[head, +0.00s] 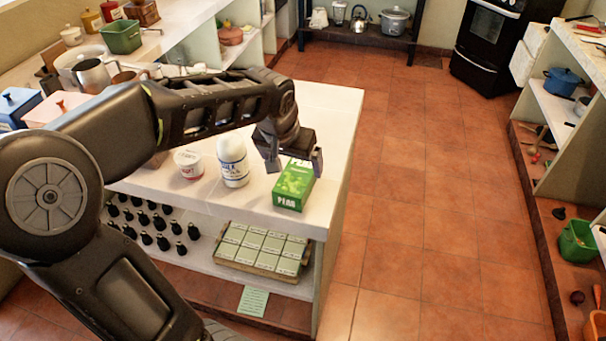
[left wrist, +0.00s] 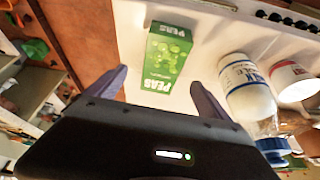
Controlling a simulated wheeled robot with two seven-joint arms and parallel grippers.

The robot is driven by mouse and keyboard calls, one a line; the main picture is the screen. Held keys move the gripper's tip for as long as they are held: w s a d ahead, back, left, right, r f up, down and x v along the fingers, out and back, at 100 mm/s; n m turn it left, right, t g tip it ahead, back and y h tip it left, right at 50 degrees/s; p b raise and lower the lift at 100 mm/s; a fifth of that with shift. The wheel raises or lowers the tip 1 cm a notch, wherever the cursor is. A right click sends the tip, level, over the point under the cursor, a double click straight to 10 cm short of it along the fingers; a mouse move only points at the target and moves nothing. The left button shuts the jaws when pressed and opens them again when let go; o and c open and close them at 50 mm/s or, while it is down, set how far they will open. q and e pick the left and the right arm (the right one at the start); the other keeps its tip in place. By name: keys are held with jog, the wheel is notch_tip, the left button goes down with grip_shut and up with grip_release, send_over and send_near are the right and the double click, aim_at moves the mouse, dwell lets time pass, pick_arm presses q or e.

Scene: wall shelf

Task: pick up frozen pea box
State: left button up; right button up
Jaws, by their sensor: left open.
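The frozen pea box (head: 293,186) is green with "PEAS" lettering. It rests on the white counter near its front right corner. My left gripper (head: 294,166) is open right behind and above the box in the head view. In the left wrist view the green box (left wrist: 165,62) lies ahead of the open fingers (left wrist: 157,92), roughly between their lines. I cannot tell whether either finger touches it. My right gripper is not in view.
A white milk bottle (head: 233,162) stands left of the box, with a white and red cup (head: 188,164) beyond it. The white counter (head: 330,110) ends just right of the box. A lower shelf holds dark bottles and a tray (head: 222,256) of labelled packs. The tiled floor (head: 430,190) is clear.

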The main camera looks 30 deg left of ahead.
aim_at(297, 174)
pick_arm(q)
jog(key=shift+s, duration=0.15)
jog(key=shift+x, duration=1.35)
jog(key=x, duration=0.1)
jog(key=p+x, duration=0.1)
jog(key=x, duration=0.3)
jog(key=shift+w+a+p, duration=0.25)
jog(key=shift+w+p, duration=0.05)
jog(key=shift+c, duration=0.2)
jog(key=c, duration=1.8)
jog(key=shift+o, duration=0.2)
jog(key=shift+r, duration=0.15)
